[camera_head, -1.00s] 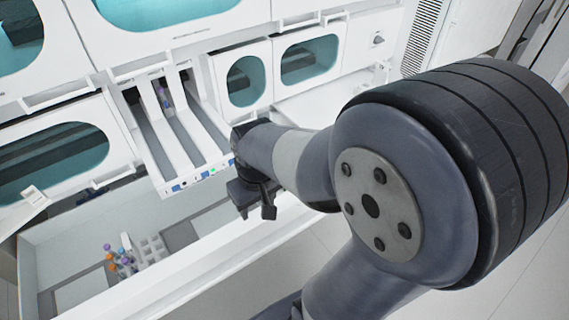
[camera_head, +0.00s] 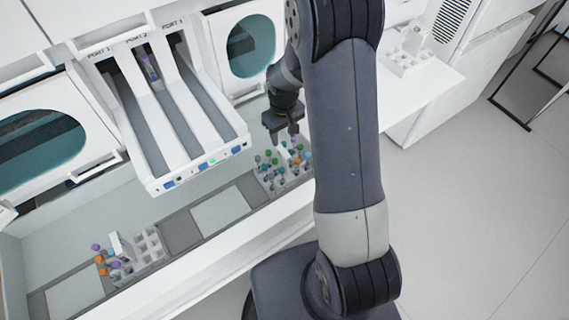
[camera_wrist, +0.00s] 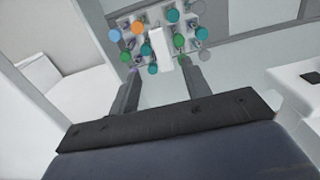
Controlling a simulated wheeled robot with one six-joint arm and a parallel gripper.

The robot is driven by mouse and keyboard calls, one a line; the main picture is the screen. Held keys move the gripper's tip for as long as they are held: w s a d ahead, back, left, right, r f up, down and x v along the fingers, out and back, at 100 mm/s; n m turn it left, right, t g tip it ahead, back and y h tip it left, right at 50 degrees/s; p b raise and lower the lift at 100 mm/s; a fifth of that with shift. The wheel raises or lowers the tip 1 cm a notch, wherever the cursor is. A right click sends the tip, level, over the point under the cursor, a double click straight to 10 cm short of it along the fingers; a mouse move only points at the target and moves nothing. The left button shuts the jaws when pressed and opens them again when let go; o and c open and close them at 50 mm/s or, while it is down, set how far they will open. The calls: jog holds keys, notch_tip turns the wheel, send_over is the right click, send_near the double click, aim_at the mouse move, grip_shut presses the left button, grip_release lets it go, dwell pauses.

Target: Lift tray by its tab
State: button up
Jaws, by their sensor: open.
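A white tray (camera_head: 266,183) with several green, teal, orange and purple capped tubes sits in the recessed work area, left of my arm in the head view. In the wrist view the tray (camera_wrist: 124,22) lies just beyond the fingertips, and its upright white tab (camera_wrist: 160,46) stands among the caps, roughly in line with the gap between my fingers. My gripper (camera_head: 285,138) is above the tray, pointing down, open and empty. It also shows in the wrist view (camera_wrist: 160,82). The tab is hard to make out in the head view.
A second white tray (camera_head: 150,246) with an upright tab (camera_head: 117,244) and orange and purple caps stands at lower left. The white three-lane port unit (camera_head: 190,172) juts out left of my gripper. A cabinet wall with round windows rises behind; a front ledge (camera_head: 215,262) borders the recess.

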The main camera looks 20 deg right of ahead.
aim_at(283, 150)
jog(key=shift+a+f, duration=0.15)
jog(key=shift+f, duration=3.35)
jog(key=shift+r, duration=0.1)
grip_shut()
